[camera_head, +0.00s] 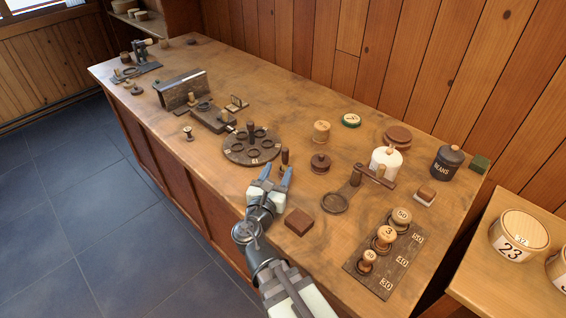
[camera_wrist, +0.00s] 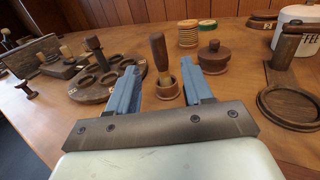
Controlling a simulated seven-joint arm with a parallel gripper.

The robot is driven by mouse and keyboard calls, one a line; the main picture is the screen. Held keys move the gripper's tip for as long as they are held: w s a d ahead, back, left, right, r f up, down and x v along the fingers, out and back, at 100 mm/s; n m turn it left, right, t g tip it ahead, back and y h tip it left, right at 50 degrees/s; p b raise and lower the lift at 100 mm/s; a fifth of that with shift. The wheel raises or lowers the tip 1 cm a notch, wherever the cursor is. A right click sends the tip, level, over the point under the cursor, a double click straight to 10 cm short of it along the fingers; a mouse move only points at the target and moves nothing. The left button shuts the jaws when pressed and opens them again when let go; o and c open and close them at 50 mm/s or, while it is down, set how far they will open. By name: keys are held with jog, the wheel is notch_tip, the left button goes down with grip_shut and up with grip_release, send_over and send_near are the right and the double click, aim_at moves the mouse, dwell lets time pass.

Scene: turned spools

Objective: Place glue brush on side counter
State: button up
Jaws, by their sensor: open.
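My gripper (camera_head: 277,173) is open and empty. In the wrist view its blue fingers (camera_wrist: 160,82) lie to either side of the brush, apart from it; whether the tips reach past it I cannot tell. The side counter (camera_head: 468,263) is the lighter wooden surface at the lower right of the head view.
A round holed rack (camera_head: 238,151) stands left of the brush and a lidded wooden pot (camera_head: 320,163) to its right. A brown block (camera_head: 299,221) lies near my arm. Numbered round boxes (camera_head: 519,233) stand on the side counter; its left part is clear.

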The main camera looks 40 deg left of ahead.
aim_at(284, 160)
jog(key=shift+f, duration=0.1)
dwell(0.3)
jog(key=shift+f, duration=0.25)
jog(key=shift+x, duration=3.8)
grip_shut()
